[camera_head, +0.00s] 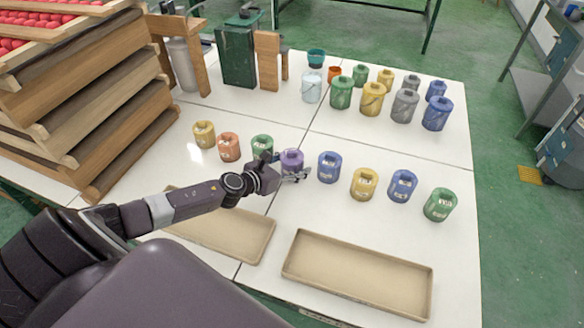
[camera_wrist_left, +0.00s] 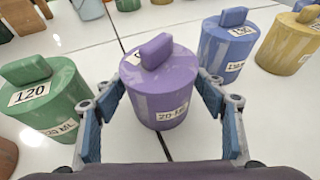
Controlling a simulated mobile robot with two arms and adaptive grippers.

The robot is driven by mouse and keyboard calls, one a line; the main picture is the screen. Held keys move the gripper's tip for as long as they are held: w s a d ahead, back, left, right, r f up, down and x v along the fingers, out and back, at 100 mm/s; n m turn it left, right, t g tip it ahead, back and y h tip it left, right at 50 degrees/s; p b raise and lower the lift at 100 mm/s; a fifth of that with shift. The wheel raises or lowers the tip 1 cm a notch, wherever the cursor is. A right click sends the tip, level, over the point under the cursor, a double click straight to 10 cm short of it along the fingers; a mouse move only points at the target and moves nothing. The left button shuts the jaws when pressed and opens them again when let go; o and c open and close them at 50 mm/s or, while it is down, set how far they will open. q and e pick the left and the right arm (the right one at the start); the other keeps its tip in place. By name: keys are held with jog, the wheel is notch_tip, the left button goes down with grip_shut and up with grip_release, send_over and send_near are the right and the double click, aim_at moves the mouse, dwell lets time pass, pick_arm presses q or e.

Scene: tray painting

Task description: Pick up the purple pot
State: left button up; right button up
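The purple pot (camera_head: 291,161) stands upright on the white table, in the front row of pots. In the left wrist view the purple pot (camera_wrist_left: 162,85) has a lid with a block-shaped handle and a white label. My left gripper (camera_head: 283,173) is at the pot. In the left wrist view the left gripper (camera_wrist_left: 160,115) is open, with one finger on each side of the pot's near part. Gaps show between the fingers and the pot. My right gripper is not in view.
A green pot (camera_wrist_left: 45,95) and a blue pot (camera_wrist_left: 228,45) stand close on either side. Yellow (camera_head: 364,183) and other pots continue the row. Two beige trays (camera_head: 357,275) lie in front. Stacked wooden trays (camera_head: 90,110) rise at the left.

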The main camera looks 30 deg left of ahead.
pick_arm(q)
jog(key=c, duration=1)
jog(key=shift+w+r, duration=0.1)
jog(key=c, duration=0.4)
jog(key=shift+o, duration=0.2)
notch_tip(320, 180, up, 10)
jog(key=p, duration=0.4)
jog(key=shift+r, duration=0.15)
notch_tip(320, 180, up, 10)
jog(key=p, duration=1)
jog(key=shift+a+f, duration=0.1)
jog(key=shift+f, duration=0.15)
